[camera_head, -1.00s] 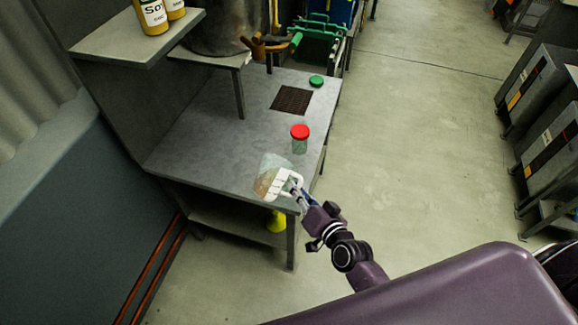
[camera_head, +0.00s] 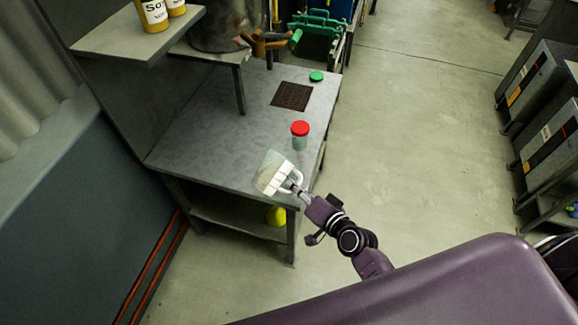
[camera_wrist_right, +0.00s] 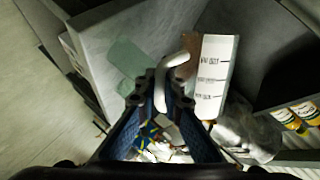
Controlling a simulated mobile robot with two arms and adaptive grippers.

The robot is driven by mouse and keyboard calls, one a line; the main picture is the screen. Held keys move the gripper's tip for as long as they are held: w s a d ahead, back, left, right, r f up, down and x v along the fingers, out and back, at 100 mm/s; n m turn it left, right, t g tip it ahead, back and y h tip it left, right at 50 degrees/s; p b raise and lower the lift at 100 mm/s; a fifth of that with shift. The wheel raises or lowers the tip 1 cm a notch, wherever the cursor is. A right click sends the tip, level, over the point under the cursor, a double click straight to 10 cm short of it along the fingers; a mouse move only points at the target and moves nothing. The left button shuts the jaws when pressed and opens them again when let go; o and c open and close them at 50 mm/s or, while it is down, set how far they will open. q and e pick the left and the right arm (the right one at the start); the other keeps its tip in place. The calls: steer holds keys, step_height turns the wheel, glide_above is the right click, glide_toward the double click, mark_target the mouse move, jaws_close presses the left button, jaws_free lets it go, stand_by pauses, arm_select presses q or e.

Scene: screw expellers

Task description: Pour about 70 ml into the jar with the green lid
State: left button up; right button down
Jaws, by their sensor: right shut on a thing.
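My right gripper (camera_head: 294,188) is shut on the handle of a clear measuring jug (camera_head: 270,170). It holds the jug over the near corner of the grey table (camera_head: 215,150). In the right wrist view the jug's white scale (camera_wrist_right: 212,75) and pale handle (camera_wrist_right: 172,75) show, with a brownish patch beside the scale. The marks are too blurred to read surely. A green lid (camera_head: 316,76) lies near the table's far right; no jar body shows under it. A glass jar with a red lid (camera_head: 300,134) stands beyond the jug. Pale green see-through shapes (camera_wrist_right: 128,54) show in the wrist view. My left gripper is out of view.
A dark grate (camera_head: 291,96) lies in the tabletop. A metal vessel with a brown and green handled spout (camera_head: 268,42) stands at the back. Yellow labelled containers (camera_head: 153,13) stand on the shelf (camera_head: 130,43). A yellow object (camera_head: 276,216) is under the table.

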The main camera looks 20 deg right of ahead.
steer(key=shift+a+r+m+p, duration=0.1)
steer(key=shift+r+m+p, duration=0.2)
steer(key=shift+p, duration=0.1)
stand_by(0.4)
steer(key=shift+f+m+g+y, duration=0.3)
steer(key=shift+m+y, duration=0.1)
stand_by(0.4)
steer(key=shift+s+a+f+y, duration=0.15)
steer(key=shift+a+y, duration=0.1)
steer(key=shift+y, duration=0.05)
stand_by(1.3)
steer(key=shift+r+m, duration=0.25)
steer(key=shift+m, duration=0.25)
stand_by(0.8)
steer(key=shift+s+a+f, duration=0.1)
steer(key=shift+a+f, duration=0.05)
steer(key=shift+f, duration=0.25)
steer(key=shift+s+r+n, duration=0.1)
steer(key=shift+r+n, duration=0.15)
steer(key=shift+n, duration=0.45)
steer(key=shift+f+n+t+h+b, duration=0.35)
steer(key=shift+n+t+h+b, duration=0.05)
steer(key=shift+b, duration=0.35)
steer(key=shift+r, duration=0.3)
